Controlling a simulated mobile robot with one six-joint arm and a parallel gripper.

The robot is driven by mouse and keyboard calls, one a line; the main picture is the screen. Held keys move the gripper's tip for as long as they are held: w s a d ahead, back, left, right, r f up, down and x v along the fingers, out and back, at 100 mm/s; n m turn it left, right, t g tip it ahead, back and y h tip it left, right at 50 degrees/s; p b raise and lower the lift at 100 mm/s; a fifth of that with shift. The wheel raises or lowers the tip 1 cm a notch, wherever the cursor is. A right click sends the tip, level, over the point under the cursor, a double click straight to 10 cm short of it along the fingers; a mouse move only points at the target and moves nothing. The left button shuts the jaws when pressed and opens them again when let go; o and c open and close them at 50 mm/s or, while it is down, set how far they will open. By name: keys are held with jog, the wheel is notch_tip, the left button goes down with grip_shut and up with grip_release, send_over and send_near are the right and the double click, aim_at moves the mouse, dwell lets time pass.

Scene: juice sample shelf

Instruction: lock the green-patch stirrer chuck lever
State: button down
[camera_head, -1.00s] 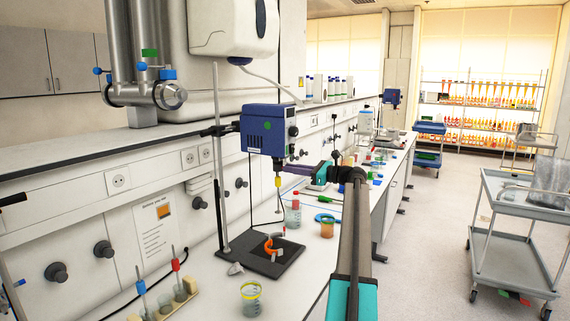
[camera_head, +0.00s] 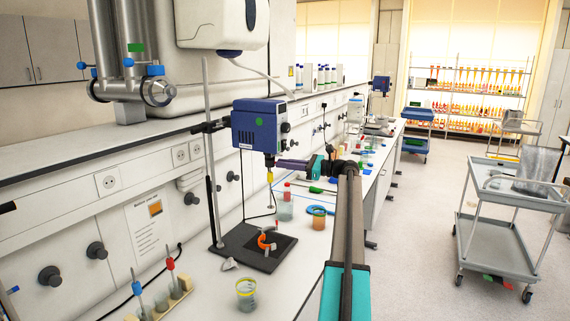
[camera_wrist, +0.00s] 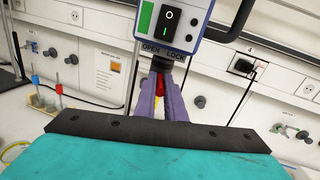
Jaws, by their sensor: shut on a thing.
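My gripper (camera_head: 278,163) is right under the box at the chuck. In the wrist view its purple fingers (camera_wrist: 160,94) are shut on the chuck lever below the OPEN and LOCK label. The fingers hide most of the lever, and a little red shows between them. A yellow piece (camera_head: 270,177) hangs just below the chuck.
A yellow-rimmed beaker (camera_head: 246,294), a jar with orange contents (camera_head: 319,219) and a red-capped bottle (camera_head: 286,204) stand nearby. A grey cart (camera_head: 500,255) stands on the floor at the right.

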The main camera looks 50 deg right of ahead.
jog(key=shift+w+d+r, duration=0.1)
jog(key=shift+r, duration=0.05)
jog(key=c, duration=1.8)
grip_release()
jog(key=shift+w, duration=0.1)
jog(key=shift+c, duration=0.2)
jog(key=b+v, duration=0.4)
jog(key=v, duration=1)
